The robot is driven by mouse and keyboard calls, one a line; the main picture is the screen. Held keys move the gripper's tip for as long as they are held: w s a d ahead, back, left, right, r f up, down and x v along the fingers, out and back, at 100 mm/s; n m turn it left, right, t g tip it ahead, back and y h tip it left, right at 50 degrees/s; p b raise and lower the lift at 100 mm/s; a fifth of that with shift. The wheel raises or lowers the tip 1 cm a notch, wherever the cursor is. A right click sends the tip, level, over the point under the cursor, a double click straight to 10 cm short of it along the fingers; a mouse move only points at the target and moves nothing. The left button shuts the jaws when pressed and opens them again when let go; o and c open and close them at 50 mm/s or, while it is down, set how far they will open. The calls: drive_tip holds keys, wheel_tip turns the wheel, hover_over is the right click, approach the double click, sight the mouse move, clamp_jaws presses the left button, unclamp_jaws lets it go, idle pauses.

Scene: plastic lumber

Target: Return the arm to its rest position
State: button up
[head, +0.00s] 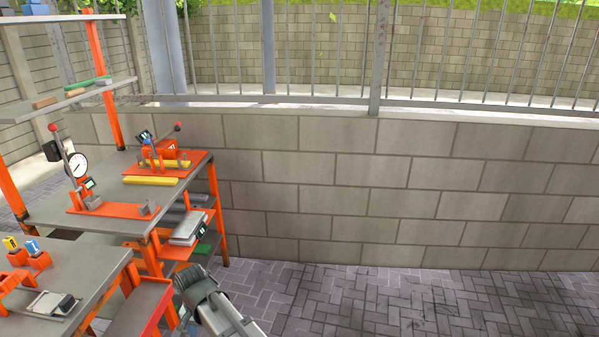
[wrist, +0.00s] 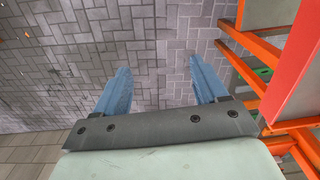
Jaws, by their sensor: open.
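My gripper (wrist: 160,92) shows in the wrist view with two blue fingers spread wide apart and nothing between them. Grey paving (wrist: 145,40) lies beyond the fingers. In the head view, part of my arm shows at the bottom, right of the orange-framed workbench; the gripper's fingers cannot be made out there.
An orange-framed workbench (head: 112,190) with a dial gauge stand (head: 77,165) and a yellow bar (head: 150,180) stands at the left. A nearer bench (head: 75,262) holds small devices. A block wall (head: 400,190) runs behind. The paved floor (head: 400,300) at the right is clear.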

drive_tip(key=w+d+f, duration=0.3)
drive_tip(key=d, duration=0.8)
drive_tip(key=w+d+f, duration=0.3)
drive_tip(key=d+f, duration=0.1)
drive_tip(key=d, duration=0.8)
drive_tip(key=w+d+f, duration=0.2)
drive_tip(key=d+f, duration=0.1)
drive_tip(key=d, duration=0.8)
drive_tip(key=s+d+f, duration=0.1)
drive_tip(key=d+f, duration=0.1)
drive_tip(key=d, duration=0.5)
drive_tip(key=s+d+f, duration=0.1)
drive_tip(key=s+d, duration=0.1)
drive_tip(key=d, duration=0.5)
drive_tip(key=s+f+g, duration=0.3)
drive_tip(key=s+f, duration=0.7)
drive_tip(key=s, duration=0.5)
drive_tip(key=s+f+g, duration=0.3)
drive_tip(key=s+f, duration=0.7)
drive_tip(key=s, duration=0.4)
drive_tip(key=shift+s+a+f+g, duration=0.15)
drive_tip(key=shift+s+f+g, duration=0.2)
drive_tip(key=shift+g, duration=0.05)
